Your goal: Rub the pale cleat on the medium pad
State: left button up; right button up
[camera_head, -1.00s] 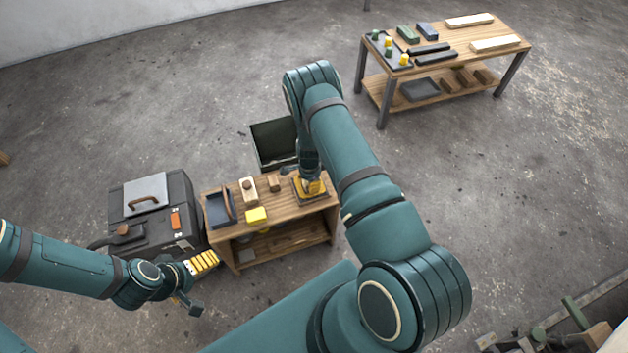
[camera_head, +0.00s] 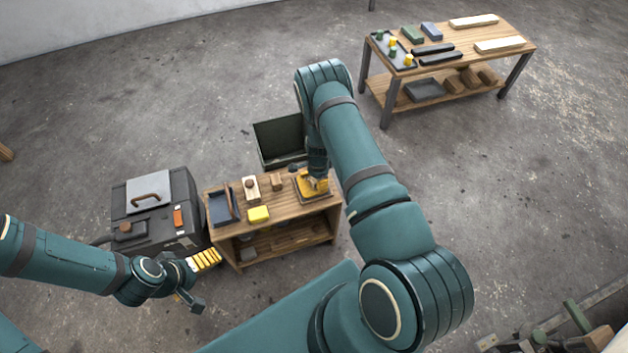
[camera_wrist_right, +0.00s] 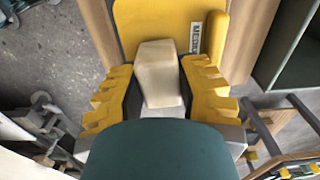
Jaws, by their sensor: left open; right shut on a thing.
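The pale cleat (camera_wrist_right: 158,72) is a cream-coloured block, gripped between the yellow fingers of my right gripper (camera_wrist_right: 158,92) in the right wrist view. It lies over the yellow pad (camera_wrist_right: 132,22), whose label is partly covered but starts like "MEDIUM". Whether cleat and pad touch is hard to tell. In the head view the pad (camera_head: 303,190) is at the right end of the small wooden bench, with my right gripper (camera_head: 318,182) over it, hiding the cleat. My left gripper (camera_head: 204,282) is open and empty in front of the bench's left end.
The bench top (camera_head: 290,209) also bears a dark tray (camera_head: 221,207), a yellow block (camera_head: 258,214), a pale block with a knob (camera_head: 250,189) and a small brown block (camera_head: 277,182). A dark case (camera_head: 165,225) stands left, a green bin (camera_head: 280,135) behind. A second table (camera_head: 460,62) stands far right.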

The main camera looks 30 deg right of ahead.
aim_at(308, 188)
jog(key=shift+w+a, duration=0.2)
jog(key=shift+a, duration=0.7)
jog(key=shift+w+a, duration=0.2)
jog(key=shift+a, duration=0.65)
jog(key=shift+s+d+f, duration=0.1)
jog(key=shift+s+d, duration=0.15)
jog(key=shift+d, duration=0.65)
jog(key=shift+s+d, duration=0.2)
jog(key=shift+d, duration=0.7)
jog(key=shift+r+p, duration=2.1)
jog(key=shift+r, duration=1.5)
jog(key=shift+a, duration=0.1)
